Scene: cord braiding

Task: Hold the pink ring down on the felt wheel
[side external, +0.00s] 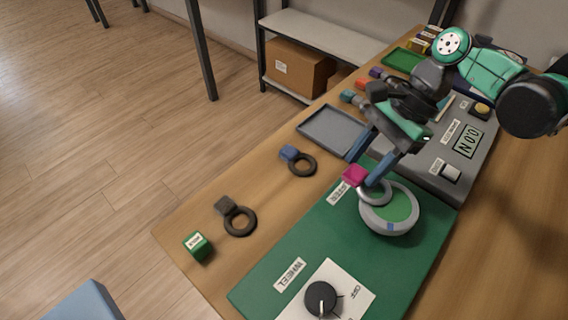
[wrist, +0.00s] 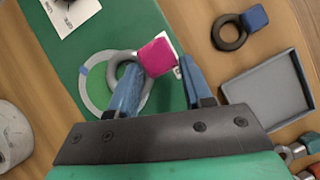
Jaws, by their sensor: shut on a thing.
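The pink ring is a grey ring (side external: 374,195) with a pink cube (side external: 354,175) as its tab; the cube also shows in the wrist view (wrist: 157,56). My gripper (side external: 362,172) has blue fingers and is shut on the pink cube. The felt wheel (side external: 408,217) is a round grey-rimmed disc with a green face. The ring overlaps the wheel's upper left part in the side view. I cannot tell whether it presses on the felt or sits just above it. In the wrist view my left finger partly hides the ring and wheel.
The wheel stands on a green mat (side external: 290,255) with a black knob (side external: 320,298) at its front. A grey box (side external: 462,165) behind has a display appearing to read 0.0 N. A blue-tab ring (side external: 302,164), black-tab ring (side external: 240,221), green cube (side external: 198,246) and grey tray (side external: 333,131) lie left.

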